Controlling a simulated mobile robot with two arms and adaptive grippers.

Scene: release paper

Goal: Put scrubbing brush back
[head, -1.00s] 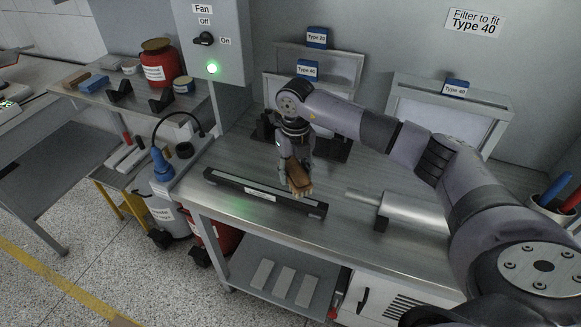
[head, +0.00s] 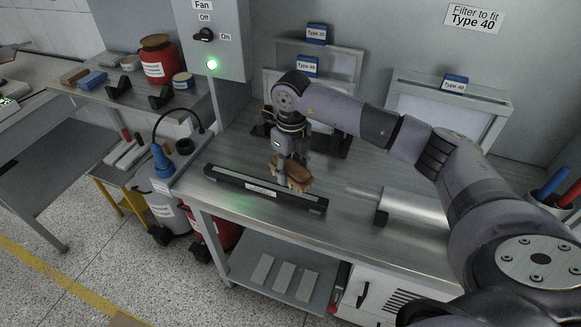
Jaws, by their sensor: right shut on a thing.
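The scrubbing brush (head: 296,178) has a brown wooden back and pale bristles. My right gripper (head: 284,171) is shut on it and holds it over the steel workbench (head: 350,196), just behind the long black holder with a white label (head: 262,189). I cannot tell whether the brush touches the bench. The gripper's fingers are partly hidden by the brush and the wrist. My left gripper is not in view.
A metal cylinder on a black stand (head: 412,206) lies to the right. Filter frames (head: 455,112) stand at the back. A side table (head: 130,92) at left carries a red container (head: 158,62) and small blocks. A cup with blue and red handles (head: 551,205) is at the far right.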

